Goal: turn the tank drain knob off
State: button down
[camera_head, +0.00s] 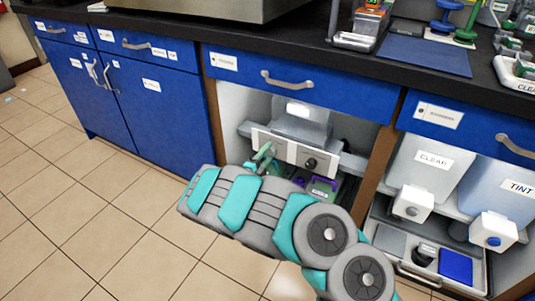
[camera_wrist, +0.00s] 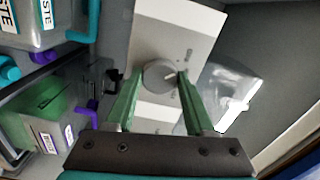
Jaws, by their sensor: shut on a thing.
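A round grey knob (camera_wrist: 160,74) with a light pointer mark sits on a white panel in the wrist view. My gripper (camera_wrist: 160,76) has its two green fingers on either side of the knob and is shut on it. The mark points to the right and slightly up. The small print beside the knob is not readable. In the head view the white panel (camera_head: 291,152) is inside the open bay under the counter, and my gripper (camera_head: 268,152) reaches its left part. The gripped knob is hidden there by my gripper.
A black knob (camera_head: 310,163) is on the panel's right part. A green-and-purple container (camera_head: 322,188) stands below. Tanks marked CLEAR (camera_head: 432,160) and TINT (camera_head: 513,188) are in the right bay. Blue cabinets (camera_head: 145,90) stand left; the tiled floor in front is clear.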

dwell(0.4)
jog(key=shift+c, duration=1.3)
grip_release()
jog(key=shift+s+a, duration=0.1)
jog(key=v, duration=0.7)
jog(key=shift+s, duration=0.25)
jog(key=shift+a, duration=0.15)
